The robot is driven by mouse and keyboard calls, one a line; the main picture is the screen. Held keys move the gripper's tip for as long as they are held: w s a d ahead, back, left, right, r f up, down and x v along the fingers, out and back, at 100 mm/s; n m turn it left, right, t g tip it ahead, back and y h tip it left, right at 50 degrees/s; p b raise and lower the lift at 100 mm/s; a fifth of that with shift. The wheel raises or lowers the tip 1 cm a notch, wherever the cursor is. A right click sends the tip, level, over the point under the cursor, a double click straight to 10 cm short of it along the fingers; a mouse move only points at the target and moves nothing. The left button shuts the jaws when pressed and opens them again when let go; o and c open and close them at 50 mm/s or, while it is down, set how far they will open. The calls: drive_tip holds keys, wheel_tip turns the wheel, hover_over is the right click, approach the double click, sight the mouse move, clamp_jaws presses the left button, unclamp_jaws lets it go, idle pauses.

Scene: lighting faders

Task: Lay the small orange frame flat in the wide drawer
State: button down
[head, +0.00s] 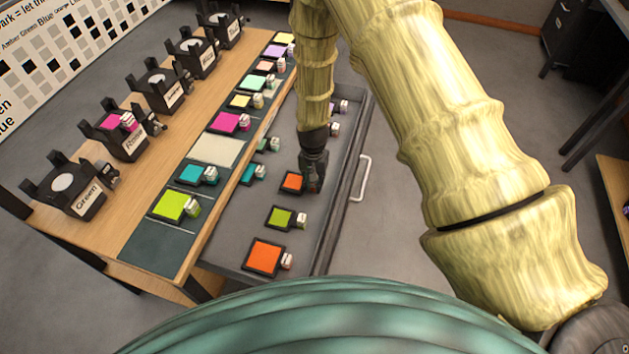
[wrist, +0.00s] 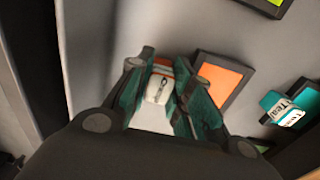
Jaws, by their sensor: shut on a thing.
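The small orange frame (head: 291,182) has a dark border and lies in the open wide drawer (head: 222,259), apparently flat on its grey floor. It also shows in the wrist view (wrist: 221,81). My gripper (head: 314,186) is at the frame's right side in the head view. In the wrist view my gripper (wrist: 160,95) is shut on the frame's white label tab (wrist: 159,83), which has an orange top. The tab's lower part is hidden between the fingers. I cannot tell whether the frame's whole underside touches the floor.
In the drawer, a green frame (head: 282,217) and a larger orange frame (head: 264,257) lie on the near side. A teal frame (head: 250,174) lies to the left. The wooden table (head: 115,220) above holds more colour frames and several black lamps (head: 70,190).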

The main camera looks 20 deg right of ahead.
drive_tip(key=shift+f+b, duration=0.3)
drive_tip(key=shift+f, duration=0.35)
drive_tip(key=c, duration=1.2)
unclamp_jaws()
wheel_tip(320, 180, up, 12)
drive_tip(key=shift+a, duration=0.1)
wheel_tip(320, 180, up, 7)
drive_tip(key=p, duration=0.5)
